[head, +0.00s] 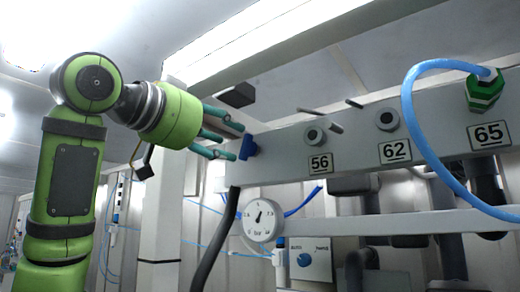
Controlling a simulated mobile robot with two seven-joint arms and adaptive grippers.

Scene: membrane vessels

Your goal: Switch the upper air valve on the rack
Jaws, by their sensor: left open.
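The rack (360,140) is a grey horizontal beam with fittings labelled 56, 62 and 65. A small blue valve handle (248,147) sits at its left end, upper of the two blue controls in view. My left gripper (237,141) comes in from the left with its teal fingers apart, pointing at this blue handle. The fingertips are very close to the handle; I cannot tell whether they touch it. No object shows between the fingers. My right gripper is not in view.
A blue hose (424,150) arcs in front of the beam at right. A black hose (215,243) runs down below the handle. A white post (163,220) stands behind my arm.

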